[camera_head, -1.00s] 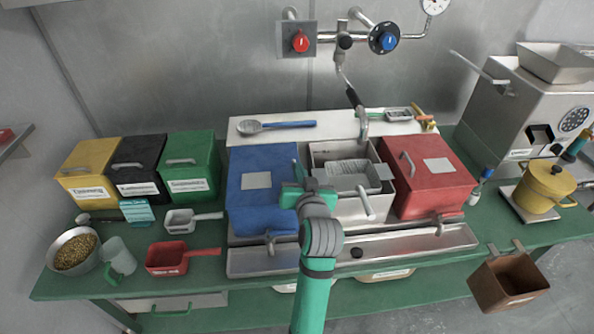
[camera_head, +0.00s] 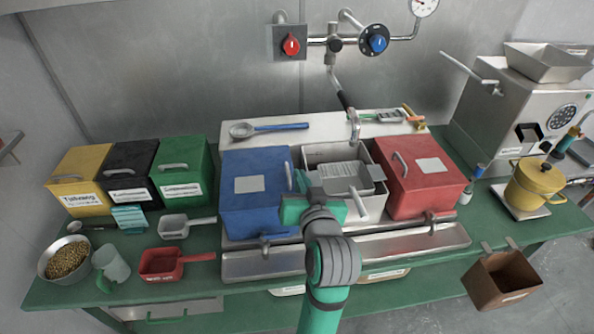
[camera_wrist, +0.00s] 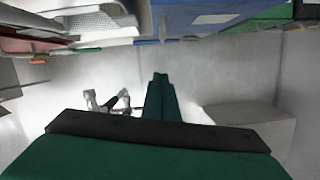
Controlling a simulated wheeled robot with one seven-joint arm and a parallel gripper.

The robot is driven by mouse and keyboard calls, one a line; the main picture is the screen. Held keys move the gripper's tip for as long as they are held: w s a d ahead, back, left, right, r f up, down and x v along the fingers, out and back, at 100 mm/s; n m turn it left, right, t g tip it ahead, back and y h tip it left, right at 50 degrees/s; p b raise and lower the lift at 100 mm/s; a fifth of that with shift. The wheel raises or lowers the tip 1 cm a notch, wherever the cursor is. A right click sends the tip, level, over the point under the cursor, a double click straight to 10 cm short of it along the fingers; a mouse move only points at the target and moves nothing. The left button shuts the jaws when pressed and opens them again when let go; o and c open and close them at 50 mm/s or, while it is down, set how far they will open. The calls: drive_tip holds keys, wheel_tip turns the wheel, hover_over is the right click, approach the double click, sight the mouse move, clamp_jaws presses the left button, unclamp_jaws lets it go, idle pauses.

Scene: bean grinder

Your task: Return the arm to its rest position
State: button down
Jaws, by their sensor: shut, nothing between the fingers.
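My gripper (camera_head: 292,182) is raised in front of the sink unit, between the blue box (camera_head: 249,212) and the steel basin with the grey strainer (camera_head: 346,178). In the wrist view, its green fingers (camera_wrist: 160,85) are together with nothing between them. My green arm comes up from the bottom centre and covers part of the front trough (camera_head: 264,263). I cannot tell whether the gripper touches the blue box.
A red box (camera_head: 425,185) stands right of the basin. Yellow, black and green boxes (camera_head: 182,170), a red scoop (camera_head: 162,263) and a bowl of beans (camera_head: 67,258) are on the left. A yellow pot (camera_head: 538,185) and a steel machine (camera_head: 520,105) stand right.

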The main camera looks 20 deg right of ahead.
drive_tip(key=shift+v, duration=0.85)
drive_tip(key=s+a+f+n, duration=0.1)
drive_tip(key=s+a+f, duration=0.1)
drive_tip(key=s+f, duration=0.35)
drive_tip(key=s+a+f, duration=0.3)
drive_tip(key=f, duration=0.5)
drive_tip(key=s+a+f+n, duration=0.1)
drive_tip(key=s+a+f, duration=0.1)
drive_tip(key=s+f, duration=0.35)
drive_tip(key=s+a+f, duration=0.1)
drive_tip(key=s+a, duration=0.2)
drive_tip(key=s, duration=0.4)
drive_tip(key=s+a+f+n+y, duration=0.1)
drive_tip(key=s+a+f, duration=0.1)
drive_tip(key=s, duration=0.6)
drive_tip(key=s+a+f+n, duration=0.1)
drive_tip(key=s+a+f, duration=0.1)
drive_tip(key=s+a, duration=0.3)
drive_tip(key=shift+s+f+y, duration=0.25)
drive_tip(key=shift+s+y, duration=0.05)
drive_tip(key=shift+s, duration=0.85)
